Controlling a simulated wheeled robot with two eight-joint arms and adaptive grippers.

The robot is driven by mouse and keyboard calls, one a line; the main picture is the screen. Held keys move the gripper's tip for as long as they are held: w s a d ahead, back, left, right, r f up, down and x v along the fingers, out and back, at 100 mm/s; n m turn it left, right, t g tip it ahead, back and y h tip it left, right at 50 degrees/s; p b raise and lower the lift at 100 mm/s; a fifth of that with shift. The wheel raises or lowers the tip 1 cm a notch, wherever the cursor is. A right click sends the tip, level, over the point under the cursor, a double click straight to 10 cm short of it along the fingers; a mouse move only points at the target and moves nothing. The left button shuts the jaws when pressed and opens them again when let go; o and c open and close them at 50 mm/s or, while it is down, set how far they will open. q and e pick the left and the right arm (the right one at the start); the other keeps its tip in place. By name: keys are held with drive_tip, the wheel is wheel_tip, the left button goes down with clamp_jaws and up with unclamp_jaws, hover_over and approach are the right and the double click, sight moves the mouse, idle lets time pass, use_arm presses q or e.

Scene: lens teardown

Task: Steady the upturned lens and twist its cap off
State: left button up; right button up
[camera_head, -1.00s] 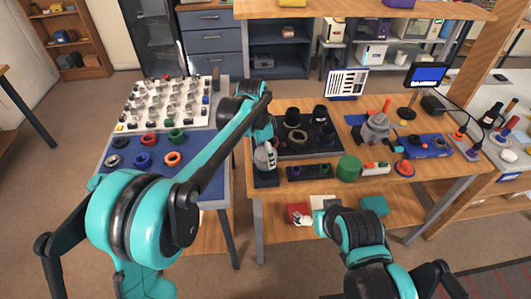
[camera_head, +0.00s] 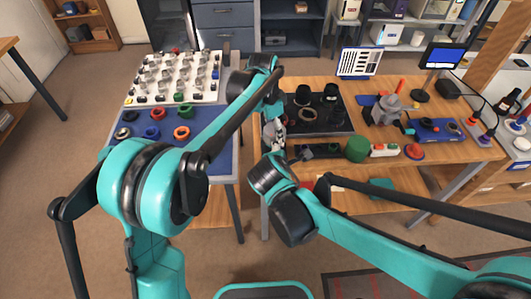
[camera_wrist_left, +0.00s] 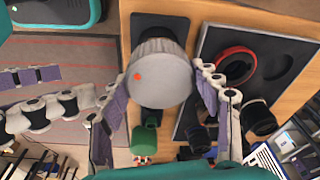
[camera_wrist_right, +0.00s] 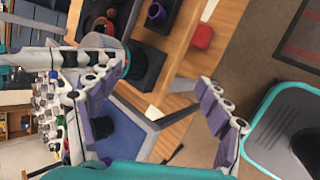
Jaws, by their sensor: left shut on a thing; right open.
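The upturned lens (camera_wrist_left: 160,80) is a grey, ribbed round body with a flat grey top and a red dot, in the left wrist view. It stands over a dark square pad (camera_wrist_left: 172,24). My left gripper (camera_wrist_left: 165,90) has its purple-padded fingers on both sides of it and is shut on it. In the head view my left gripper (camera_head: 273,132) is at the bench's left front corner, with the lens mostly hidden there. My right gripper (camera_wrist_right: 150,95) is open and empty in the right wrist view, with fingers wide apart. Where cap and lens body meet cannot be told.
A dark tray (camera_head: 345,128) with black lens parts lies right of the lens. A green cylinder (camera_head: 357,149) and a small dark holder (camera_head: 318,152) stand along the front edge. A side table (camera_head: 215,155) with a blue mat and coloured rings stands at left. A red block (camera_wrist_right: 202,37) is on a lower shelf.

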sight(271, 147)
drive_tip(key=w+a+n+t+h, duration=0.1)
drive_tip(key=n, duration=0.2)
drive_tip(key=w+a+f+n+t+h, duration=0.1)
drive_tip(key=w+a+n, duration=0.1)
drive_tip(key=n, duration=0.2)
drive_tip(key=w+a+f+n+t, duration=0.1)
drive_tip(key=w+a+n+t, duration=0.1)
drive_tip(key=n, duration=0.2)
drive_tip(key=shift+w+f+h, duration=0.15)
drive_tip(key=shift+w+h, duration=0.05)
drive_tip(key=shift+h, duration=0.2)
drive_tip(key=shift+n, duration=0.3)
drive_tip(key=x, duration=1.2)
drive_tip(key=shift+d, duration=0.1)
drive_tip(key=c, duration=1.8)
use_arm(q)
drive_tip(key=shift+n, duration=1.3)
